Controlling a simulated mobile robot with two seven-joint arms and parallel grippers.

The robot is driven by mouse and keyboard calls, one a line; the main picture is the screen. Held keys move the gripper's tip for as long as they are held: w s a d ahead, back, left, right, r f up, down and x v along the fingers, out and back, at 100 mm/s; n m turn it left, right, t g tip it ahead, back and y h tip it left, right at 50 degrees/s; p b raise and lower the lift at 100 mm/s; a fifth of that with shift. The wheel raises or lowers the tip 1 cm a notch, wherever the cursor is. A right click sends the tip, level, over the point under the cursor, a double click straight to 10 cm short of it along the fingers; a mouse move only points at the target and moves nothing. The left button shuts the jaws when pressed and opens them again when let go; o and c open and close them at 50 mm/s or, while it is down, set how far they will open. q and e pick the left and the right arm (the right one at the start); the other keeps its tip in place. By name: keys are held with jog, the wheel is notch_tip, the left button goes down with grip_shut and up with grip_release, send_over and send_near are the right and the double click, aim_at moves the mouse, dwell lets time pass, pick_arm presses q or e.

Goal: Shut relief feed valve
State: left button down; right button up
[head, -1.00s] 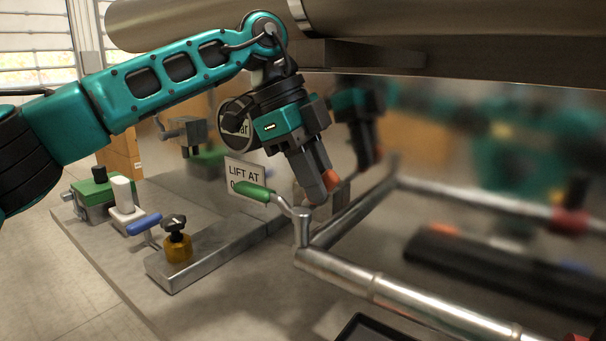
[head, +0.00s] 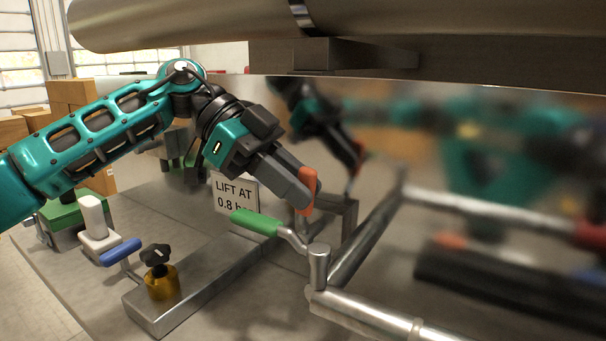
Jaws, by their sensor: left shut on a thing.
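My left gripper (head: 303,198) reaches in from the left and points down to the right. It is shut on what looks like an orange handle (head: 309,178), mostly covered by its grey fingers. Where that handle joins its valve is hidden. A green lever handle (head: 256,222) on a bent metal arm lies just below and left of the fingertips, apart from them as far as I can tell. Its arm meets a short metal post (head: 318,262) on the pipework. A white sign (head: 235,188) reads "LIFT AT 0.8", partly covered. My right gripper is not in view.
A blue lever (head: 121,251) and a black knob on a brass body (head: 161,279) stand left on the steel bench. A metal pipe (head: 372,322) runs along the lower right. The polished tank (head: 480,130) behind reflects my arm. A large cylinder (head: 200,27) hangs overhead.

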pick_arm(q)
jog(key=shift+w+a+g+h+p, duration=0.3)
jog(key=shift+a+h+p, duration=0.1)
jog(key=shift+h+p, duration=0.15)
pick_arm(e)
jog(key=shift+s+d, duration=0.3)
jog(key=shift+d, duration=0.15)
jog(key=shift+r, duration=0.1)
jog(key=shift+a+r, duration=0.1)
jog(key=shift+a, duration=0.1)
pick_arm(q)
jog(key=c, duration=1)
grip_release()
jog(key=p+v, duration=0.1)
jog(key=v, duration=1.2)
jog(key=shift+f, duration=0.15)
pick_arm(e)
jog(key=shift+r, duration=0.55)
